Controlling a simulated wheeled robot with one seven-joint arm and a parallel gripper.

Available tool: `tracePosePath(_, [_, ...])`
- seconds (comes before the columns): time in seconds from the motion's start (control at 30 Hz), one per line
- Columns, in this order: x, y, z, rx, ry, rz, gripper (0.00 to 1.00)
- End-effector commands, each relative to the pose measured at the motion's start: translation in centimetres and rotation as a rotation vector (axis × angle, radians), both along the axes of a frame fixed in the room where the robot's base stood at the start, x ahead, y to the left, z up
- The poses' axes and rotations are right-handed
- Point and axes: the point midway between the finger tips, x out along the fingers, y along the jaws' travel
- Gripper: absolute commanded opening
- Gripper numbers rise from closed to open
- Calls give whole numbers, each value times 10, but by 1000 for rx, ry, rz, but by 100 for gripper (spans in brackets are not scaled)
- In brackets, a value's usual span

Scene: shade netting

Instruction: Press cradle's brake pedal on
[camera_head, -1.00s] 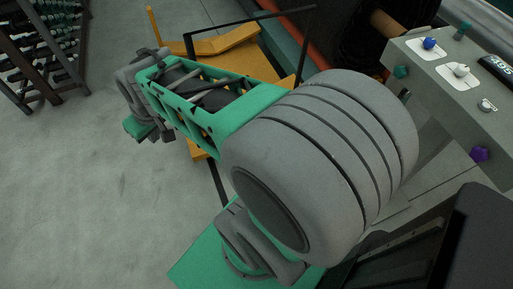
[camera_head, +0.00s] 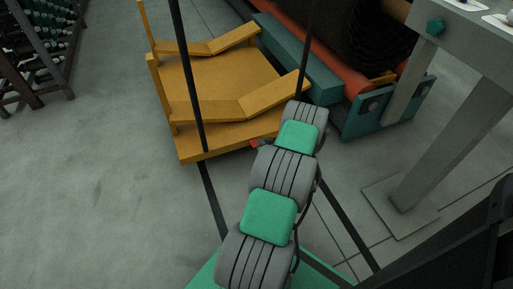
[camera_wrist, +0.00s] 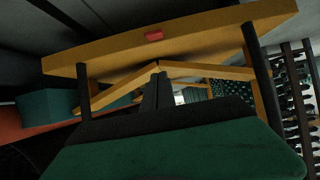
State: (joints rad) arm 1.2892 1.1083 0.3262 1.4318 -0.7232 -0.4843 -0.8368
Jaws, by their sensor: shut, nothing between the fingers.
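The cradle (camera_head: 215,85) is a yellow-orange low cart with angled V-shaped rests, standing on the floor at the top middle of the head view. A small red pedal (camera_head: 255,143) shows at its near edge, just left of my arm's end. In the wrist view, which looks turned over, the red pedal (camera_wrist: 154,36) sits on the cradle's edge (camera_wrist: 220,34), above the fingertips in the picture. My gripper (camera_wrist: 157,80) is shut and empty, its dark fingers pointing toward the cradle and apart from the pedal in the picture. The head view hides the fingers behind my arm.
A teal-framed machine (camera_head: 300,60) with an orange beam and dark roll stands right behind the cradle. A grey post (camera_head: 430,140) with a floor plate is at right. A rack (camera_head: 40,50) stands at far left. Floor left of the cradle is clear.

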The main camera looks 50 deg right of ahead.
Motion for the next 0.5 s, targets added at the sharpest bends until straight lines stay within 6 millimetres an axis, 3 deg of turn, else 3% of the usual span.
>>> tracePosePath(0.27, [8,-3,-8,1,3,4,0])
tracePosePath(0.5, [44,-23,-36,1,3,6,0])
